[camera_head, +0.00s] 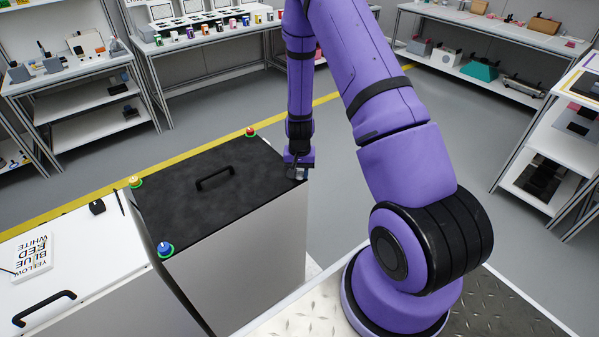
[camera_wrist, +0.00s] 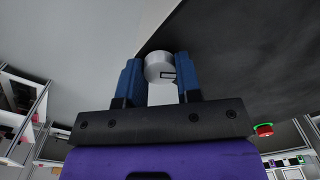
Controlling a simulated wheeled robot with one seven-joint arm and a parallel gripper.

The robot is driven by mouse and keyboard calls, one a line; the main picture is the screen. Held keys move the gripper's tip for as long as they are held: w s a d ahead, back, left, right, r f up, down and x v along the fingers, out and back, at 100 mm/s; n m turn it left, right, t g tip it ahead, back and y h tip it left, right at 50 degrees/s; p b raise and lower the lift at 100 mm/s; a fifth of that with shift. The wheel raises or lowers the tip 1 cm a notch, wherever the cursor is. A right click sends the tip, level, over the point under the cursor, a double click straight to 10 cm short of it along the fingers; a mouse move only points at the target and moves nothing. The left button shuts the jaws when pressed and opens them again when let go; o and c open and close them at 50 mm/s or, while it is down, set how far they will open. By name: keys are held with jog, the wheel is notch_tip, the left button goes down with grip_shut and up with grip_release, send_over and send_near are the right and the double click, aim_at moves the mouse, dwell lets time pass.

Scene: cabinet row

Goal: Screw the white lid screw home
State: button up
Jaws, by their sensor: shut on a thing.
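The white lid screw (camera_wrist: 157,63) shows in the wrist view as a pale round knob with a dark mark on its side. My gripper (camera_wrist: 158,82) has its two blue fingers shut on the screw, one on each side. In the head view my gripper (camera_head: 298,172) points down at the right corner of the black lid (camera_head: 190,200). The lid lies on a light grey cabinet (camera_head: 255,260) and has a black bar handle. How deep the screw sits is hidden by the fingers, and I cannot see a ring around it.
A white sign (camera_head: 32,257) with colour words lies on the left cabinet. Shelves and benches stand farther back.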

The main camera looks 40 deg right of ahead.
aim_at(299, 173)
jog(key=m, duration=0.7)
dwell(0.6)
jog(key=o, duration=0.9)
jog(key=shift+o, duration=0.2)
notch_tip(299, 173, up, 11)
dwell(0.4)
